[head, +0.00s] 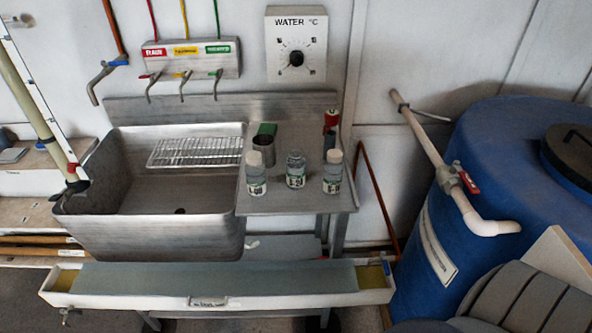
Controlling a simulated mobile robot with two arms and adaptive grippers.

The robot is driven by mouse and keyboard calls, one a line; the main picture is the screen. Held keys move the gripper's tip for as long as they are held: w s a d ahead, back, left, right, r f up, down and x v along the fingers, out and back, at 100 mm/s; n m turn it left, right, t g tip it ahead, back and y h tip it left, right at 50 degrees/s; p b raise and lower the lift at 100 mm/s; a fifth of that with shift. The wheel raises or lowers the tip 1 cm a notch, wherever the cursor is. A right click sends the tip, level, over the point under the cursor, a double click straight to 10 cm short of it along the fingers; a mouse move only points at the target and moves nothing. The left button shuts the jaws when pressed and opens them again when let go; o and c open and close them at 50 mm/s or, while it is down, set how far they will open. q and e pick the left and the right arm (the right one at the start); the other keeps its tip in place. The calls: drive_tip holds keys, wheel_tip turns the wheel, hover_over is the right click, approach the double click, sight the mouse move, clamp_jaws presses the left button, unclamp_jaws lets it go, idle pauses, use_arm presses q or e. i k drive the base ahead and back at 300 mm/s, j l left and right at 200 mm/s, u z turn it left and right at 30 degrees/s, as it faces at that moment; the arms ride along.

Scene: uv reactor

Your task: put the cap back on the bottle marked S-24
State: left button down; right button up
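Three small bottles stand upright in a row on the steel drainboard (285,203) right of the sink. The left bottle (256,182) and the right bottle (332,181) have whitish-grey caps on. The middle bottle (295,178) shows a clear greyish neck and seems to have no cap. Their labels are too small to read, so I cannot tell which is S-24. I cannot make out a loose cap. Neither of my grippers is in view.
Behind the bottles stand a metal cup (263,146), a green block (267,129) and a red-topped dark object (330,130). A long white trough (215,302) lies in front. A blue barrel (480,220) stands right.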

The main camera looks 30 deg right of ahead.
sight(295, 162)
drive_tip(key=i+j+z, duration=0.15)
drive_tip(key=z, duration=0.2)
drive_tip(key=i+j+z, duration=0.25)
drive_tip(key=z, duration=0.15)
drive_tip(key=i+j+z, duration=0.15)
drive_tip(key=z, duration=0.2)
drive_tip(key=j, duration=0.1)
